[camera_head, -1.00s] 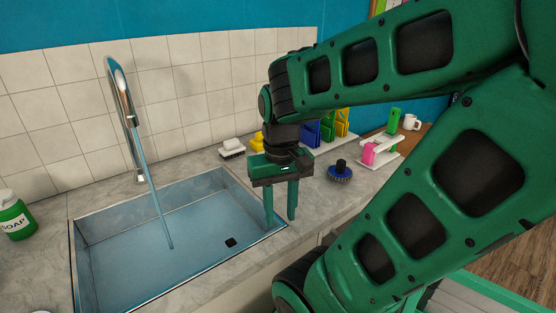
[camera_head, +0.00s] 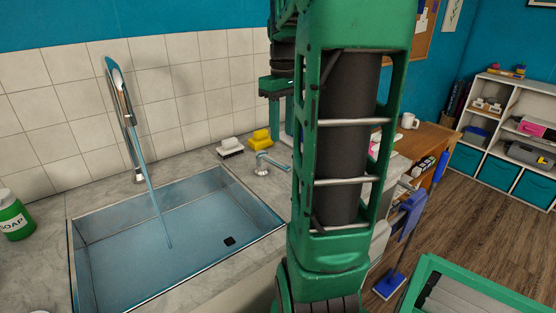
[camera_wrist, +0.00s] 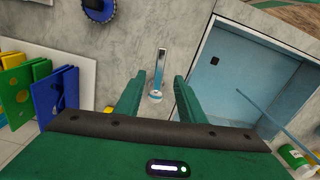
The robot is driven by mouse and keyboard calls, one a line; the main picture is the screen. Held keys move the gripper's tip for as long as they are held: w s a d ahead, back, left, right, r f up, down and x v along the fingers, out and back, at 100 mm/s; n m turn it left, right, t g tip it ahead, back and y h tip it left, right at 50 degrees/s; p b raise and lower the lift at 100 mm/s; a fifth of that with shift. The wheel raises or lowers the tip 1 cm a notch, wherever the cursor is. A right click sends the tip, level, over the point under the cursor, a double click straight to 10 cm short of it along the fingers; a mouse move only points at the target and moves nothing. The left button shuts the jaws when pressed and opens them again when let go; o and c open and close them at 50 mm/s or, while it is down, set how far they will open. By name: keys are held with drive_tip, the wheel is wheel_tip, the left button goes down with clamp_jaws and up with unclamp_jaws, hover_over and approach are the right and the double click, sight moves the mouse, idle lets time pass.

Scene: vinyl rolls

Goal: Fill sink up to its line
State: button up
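The sink (camera_head: 235,178) is a metal basin set in the counter, with a dark square spot (camera_head: 230,240) on its floor. The tall chrome faucet (camera_head: 122,100) stands behind it, and a blue stream of water (camera_head: 155,200) falls into the basin. The basin looks blue inside; I cannot make out a fill line or the water level. A small chrome lever tap (camera_head: 262,168) stands right of the sink. My gripper (camera_wrist: 158,80) is open and empty above the lever (camera_wrist: 160,62), which shows between its fingers. In the head view my arm hides part of the gripper (camera_head: 276,90).
A green soap bottle (camera_head: 12,215) stands left of the sink. A white brush (camera_head: 230,146) and a yellow item (camera_head: 260,138) lie behind the lever. Colored boards (camera_wrist: 55,90) and a round blue brush (camera_wrist: 100,8) are on the counter near my gripper.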

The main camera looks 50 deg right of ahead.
sight(282, 164)
wheel_tip(282, 164, down, 10)
drive_tip(key=shift+f, duration=0.1)
idle(0.4)
clamp_jaws()
